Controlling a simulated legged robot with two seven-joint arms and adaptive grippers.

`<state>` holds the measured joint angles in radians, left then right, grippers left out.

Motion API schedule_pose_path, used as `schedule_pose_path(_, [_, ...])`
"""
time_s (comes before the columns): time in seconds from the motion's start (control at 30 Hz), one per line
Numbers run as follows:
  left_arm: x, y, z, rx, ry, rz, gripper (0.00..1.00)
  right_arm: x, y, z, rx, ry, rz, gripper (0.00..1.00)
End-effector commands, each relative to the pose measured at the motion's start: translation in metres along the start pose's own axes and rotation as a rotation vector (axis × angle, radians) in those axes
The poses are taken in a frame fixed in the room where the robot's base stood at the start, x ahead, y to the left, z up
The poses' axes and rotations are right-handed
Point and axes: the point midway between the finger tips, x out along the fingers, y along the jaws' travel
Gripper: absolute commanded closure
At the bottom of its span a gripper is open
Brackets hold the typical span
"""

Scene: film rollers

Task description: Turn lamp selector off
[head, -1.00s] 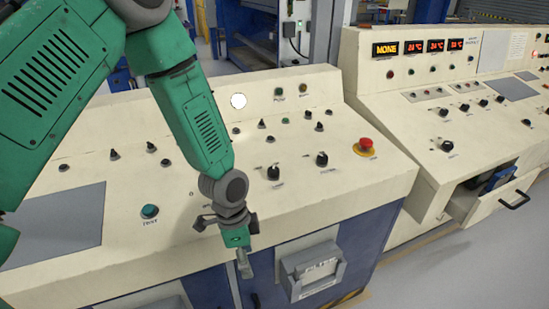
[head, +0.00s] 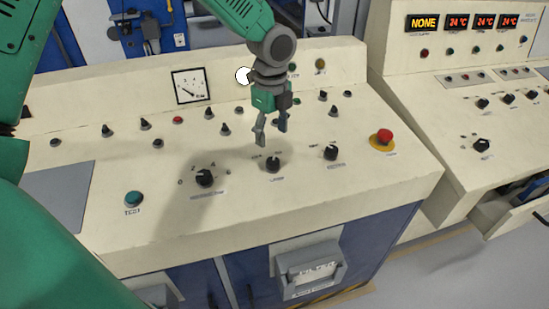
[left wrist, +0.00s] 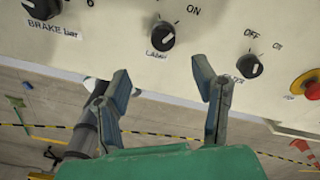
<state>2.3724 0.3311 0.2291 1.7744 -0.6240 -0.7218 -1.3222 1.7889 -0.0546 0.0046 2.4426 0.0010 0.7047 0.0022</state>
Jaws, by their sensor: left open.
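The lamp selector (head: 273,164) is a black rotary knob on the cream console's sloping panel, between two other black knobs. It also shows in the left wrist view (left wrist: 162,36), marked LAMP, with ON printed to its upper right. I cannot tell for certain which position its pale pointer marks. My left gripper (head: 271,128) is open and empty, pointing down above the panel near this knob. In the left wrist view its two fingertips (left wrist: 163,75) are spread apart, with the knob beyond the gap, not between them. My right gripper is not in view.
The brake knob (head: 204,178) is left of the lamp selector and another OFF/ON knob (head: 331,152) is right of it. A red emergency button (head: 384,138) sits farther right. Small toggles line the panel behind. A green button (head: 134,199) is at the left.

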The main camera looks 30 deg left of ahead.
Motion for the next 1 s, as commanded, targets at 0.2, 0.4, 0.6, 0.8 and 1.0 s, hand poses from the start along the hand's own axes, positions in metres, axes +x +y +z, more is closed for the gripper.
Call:
schedule_pose_path(0.2, [0.051, 0.0, 0.0, -0.001, 0.001, 0.005, 0.46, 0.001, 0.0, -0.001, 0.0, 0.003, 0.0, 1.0])
schedule_pose_path(0.4, [0.081, 0.001, 0.0, -0.002, 0.0, 0.001, 0.46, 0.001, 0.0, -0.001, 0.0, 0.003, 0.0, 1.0])
schedule_pose_path(0.6, [0.094, -0.001, -0.001, -0.002, 0.0, -0.001, 0.46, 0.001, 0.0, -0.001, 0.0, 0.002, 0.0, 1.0])
schedule_pose_path(0.8, [0.095, 0.0, 0.0, -0.002, 0.0, -0.001, 0.46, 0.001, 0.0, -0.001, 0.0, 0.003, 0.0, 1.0])
schedule_pose_path(1.0, [0.095, 0.0, 0.0, -0.002, 0.001, -0.001, 0.89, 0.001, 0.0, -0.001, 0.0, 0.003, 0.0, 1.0])
